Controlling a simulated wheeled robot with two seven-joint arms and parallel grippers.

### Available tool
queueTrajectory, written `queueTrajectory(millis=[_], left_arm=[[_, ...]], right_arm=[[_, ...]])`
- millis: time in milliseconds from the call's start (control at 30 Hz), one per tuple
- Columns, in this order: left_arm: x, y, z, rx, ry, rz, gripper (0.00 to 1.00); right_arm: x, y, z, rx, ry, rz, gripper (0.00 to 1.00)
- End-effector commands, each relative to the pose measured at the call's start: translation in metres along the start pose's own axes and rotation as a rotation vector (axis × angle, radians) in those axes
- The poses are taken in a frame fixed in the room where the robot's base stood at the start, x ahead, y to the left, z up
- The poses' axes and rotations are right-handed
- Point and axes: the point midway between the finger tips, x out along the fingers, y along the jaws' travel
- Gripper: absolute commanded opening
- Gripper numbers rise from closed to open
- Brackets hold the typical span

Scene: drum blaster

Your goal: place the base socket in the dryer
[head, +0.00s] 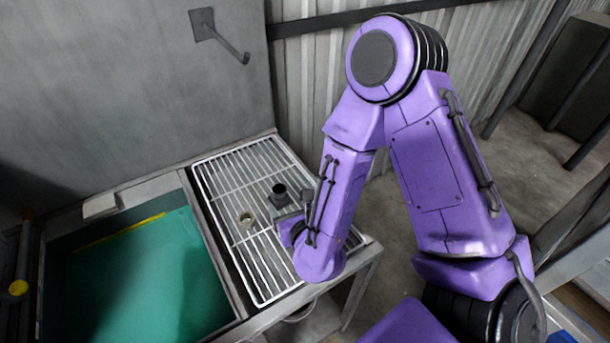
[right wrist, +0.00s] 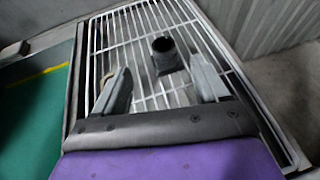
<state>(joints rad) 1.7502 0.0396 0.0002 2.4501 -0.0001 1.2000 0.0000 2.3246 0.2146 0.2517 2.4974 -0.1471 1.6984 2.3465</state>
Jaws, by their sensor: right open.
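A dark, hollow cylindrical piece, which looks like the base socket (head: 279,190), stands on the white wire rack of the dryer (head: 235,172). In the right wrist view the socket (right wrist: 165,55) shows its open top and sits just beyond and between the fingertips. The rack (right wrist: 141,28) lies under it. My right gripper (right wrist: 161,82) is open, with one finger on each side and clear space around the socket. In the head view the right gripper (head: 293,210) is partly hidden by its purple wrist. My left gripper is not in view.
A small tan ring (head: 246,219) lies on the rack left of the socket, partly hidden by a finger in the wrist view. A basin with a green bottom (head: 140,275) adjoins the rack on the left. A grey wall (head: 130,90) stands behind.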

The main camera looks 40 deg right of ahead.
Motion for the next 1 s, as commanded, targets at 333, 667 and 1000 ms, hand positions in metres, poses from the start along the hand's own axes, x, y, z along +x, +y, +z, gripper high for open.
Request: queueTrajectory(millis=[333,667,1000], left_arm=[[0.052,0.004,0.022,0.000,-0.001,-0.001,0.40],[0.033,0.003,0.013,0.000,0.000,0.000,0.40],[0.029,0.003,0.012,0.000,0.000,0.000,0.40]], right_arm=[[0.034,-0.002,-0.002,0.002,-0.003,-0.004,0.74],[0.077,-0.004,-0.005,-0.004,0.000,-0.004,0.74],[0.105,-0.004,-0.010,0.003,-0.001,-0.004,0.74]])
